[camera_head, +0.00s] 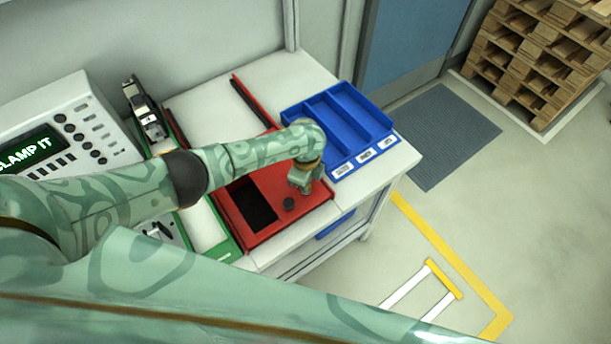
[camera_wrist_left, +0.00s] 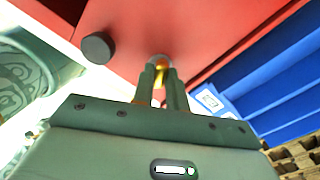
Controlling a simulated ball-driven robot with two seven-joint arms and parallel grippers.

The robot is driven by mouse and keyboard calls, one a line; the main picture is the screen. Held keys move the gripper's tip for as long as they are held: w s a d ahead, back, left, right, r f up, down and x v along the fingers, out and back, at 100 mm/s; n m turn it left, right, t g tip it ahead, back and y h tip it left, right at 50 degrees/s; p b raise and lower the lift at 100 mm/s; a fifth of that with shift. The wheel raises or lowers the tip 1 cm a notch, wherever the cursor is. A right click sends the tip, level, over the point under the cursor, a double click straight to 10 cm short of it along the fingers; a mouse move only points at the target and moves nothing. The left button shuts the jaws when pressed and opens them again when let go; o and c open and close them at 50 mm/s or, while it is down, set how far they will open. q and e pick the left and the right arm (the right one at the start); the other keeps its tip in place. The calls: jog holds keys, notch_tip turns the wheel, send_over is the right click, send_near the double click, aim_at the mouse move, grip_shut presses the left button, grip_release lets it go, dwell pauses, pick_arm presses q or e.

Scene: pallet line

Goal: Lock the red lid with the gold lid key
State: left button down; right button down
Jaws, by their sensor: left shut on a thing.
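The red lid (camera_head: 270,181) covers part of a red box on the white bench, with a dark opening (camera_head: 252,205) and a black knob (camera_head: 289,204). The lid fills the upper part of the left wrist view (camera_wrist_left: 190,25), where the knob (camera_wrist_left: 98,47) is left of the fingers. My left gripper (camera_head: 302,185) points down over the lid's right part. It is shut on the gold lid key (camera_wrist_left: 159,74), mostly hidden between the fingers. The key's far end is at a small round fitting in the lid; how deep it sits cannot be told. My right gripper is out of view.
A blue tray (camera_head: 378,112) with labelled compartments stands close right of the lid. A green-edged tray (camera_head: 228,247) and a black-and-grey device (camera_head: 146,112) are to the left. A console (camera_head: 62,125) reads "CLAMP IT". Pallets (camera_head: 540,60) stand on the floor.

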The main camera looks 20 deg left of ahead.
pick_arm(q)
jog(key=n+p, duration=0.1)
jog(key=n, duration=0.2)
jog(key=shift+r+p, duration=0.1)
jog(key=shift+p, duration=0.2)
jog(key=n+p, duration=0.1)
jog(key=n, duration=0.1)
jog(key=shift+s+d+n, duration=0.1)
jog(key=shift+n, duration=0.3)
jog(key=n+p, duration=0.1)
jog(key=n, duration=0.1)
jog(key=shift+n, duration=0.3)
jog(key=shift+n+p, duration=0.3)
jog(key=shift+n, duration=1.5)
jog(key=c, duration=1.4)
grip_release()
